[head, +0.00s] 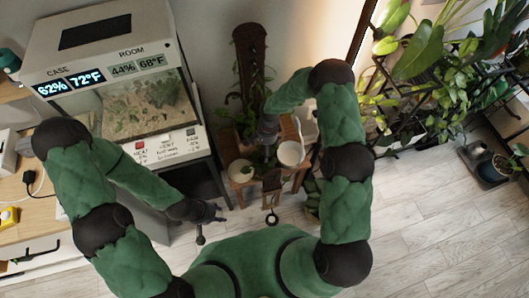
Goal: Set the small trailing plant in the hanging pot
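My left gripper (216,212) is at the lower middle, in front of the dark cabinet, with nothing clearly held. Its fingers are too small to tell open from shut. My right gripper (267,139) reaches down over a small brown wooden stand. Green leaves (258,158) show just below and beside it, perhaps the small trailing plant; I cannot tell whether it is gripped. A white round pot (291,153) is just right of the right gripper. A smaller pale pot (241,171) is to its lower left. I cannot tell which is the hanging pot.
A glass terrarium case (140,105) with lit displays stands at the left, beside a wooden desk (35,205). A dark rack with many leafy plants (430,75) fills the upper right. The floor (430,225) at lower right is clear.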

